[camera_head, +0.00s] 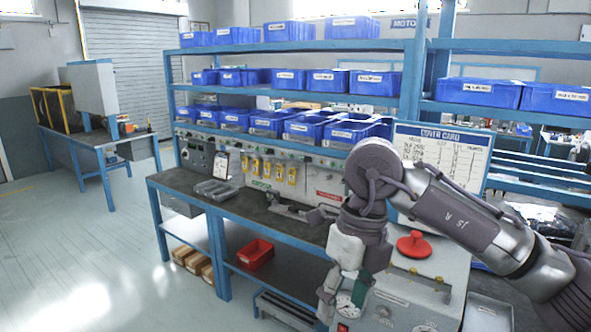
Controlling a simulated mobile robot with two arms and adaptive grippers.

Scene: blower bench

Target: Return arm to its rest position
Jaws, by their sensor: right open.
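My right arm (455,215) comes in from the right edge, bends at a rounded joint above the bench's right end and hangs downward. My right gripper (342,306) points down in front of the grey machine box (420,294) with a red knob (414,244) on top. The gripper is open, and no object shows between its fingers. It overlaps the left part of the box's front panel in the picture; I cannot tell if they touch. My left gripper is out of view.
The blue-framed workbench (262,218) carries a grey tray (216,190) and a panel with yellow tags. Blue bins (372,83) fill the shelves above. A red bin (255,254) sits on the lower shelf. A cover card board (440,150) stands behind my arm. The left floor is clear.

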